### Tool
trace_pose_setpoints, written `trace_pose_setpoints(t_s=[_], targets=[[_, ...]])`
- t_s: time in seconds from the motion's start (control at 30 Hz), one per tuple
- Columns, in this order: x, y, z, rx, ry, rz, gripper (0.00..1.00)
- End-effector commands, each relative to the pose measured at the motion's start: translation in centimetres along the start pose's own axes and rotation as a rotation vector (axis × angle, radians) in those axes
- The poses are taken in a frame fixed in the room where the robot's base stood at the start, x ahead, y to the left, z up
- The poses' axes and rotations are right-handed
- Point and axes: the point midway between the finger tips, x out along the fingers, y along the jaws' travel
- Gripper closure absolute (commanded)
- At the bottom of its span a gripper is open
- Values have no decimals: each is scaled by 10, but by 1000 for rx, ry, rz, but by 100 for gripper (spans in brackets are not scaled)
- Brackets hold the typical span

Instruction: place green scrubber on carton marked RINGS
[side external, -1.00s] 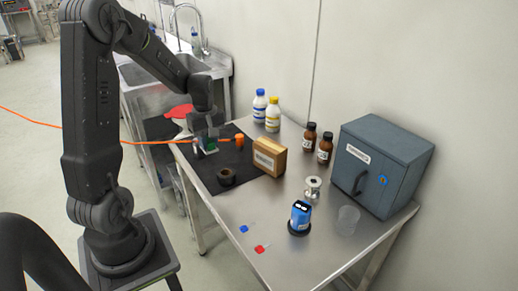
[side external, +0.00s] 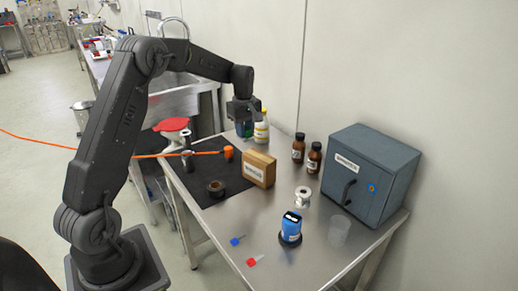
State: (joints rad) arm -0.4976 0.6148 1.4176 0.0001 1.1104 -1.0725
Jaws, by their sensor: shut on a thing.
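My gripper (side external: 243,116) is shut on the green scrubber (side external: 244,129) and holds it in the air behind the tan carton, near the yellow-capped bottle. Only a small part of the scrubber shows below the fingers. The tan carton (side external: 261,165) stands upright on the table at the right edge of the black mat, with a white label on its front. The label is too small to read. The carton's top is bare. My gripper is above and behind it in the picture, apart from it.
A yellow-capped bottle (side external: 261,130) stands beside my gripper. Brown bottles (side external: 299,149), a metal spool (side external: 302,197) and a grey cabinet (side external: 366,175) are to the right. An orange-headed tool (side external: 228,153) and black ring (side external: 216,189) lie near the carton.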

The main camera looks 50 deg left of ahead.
Motion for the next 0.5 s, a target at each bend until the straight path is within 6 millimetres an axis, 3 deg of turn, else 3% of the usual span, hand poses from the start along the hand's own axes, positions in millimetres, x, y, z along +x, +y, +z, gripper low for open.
trace_pose_setpoints(t_s=[0.2, 0.5], targets=[[23, 29, 25, 2, 0, 1, 98], [42, 35, 30, -1, -1, -2, 98]])
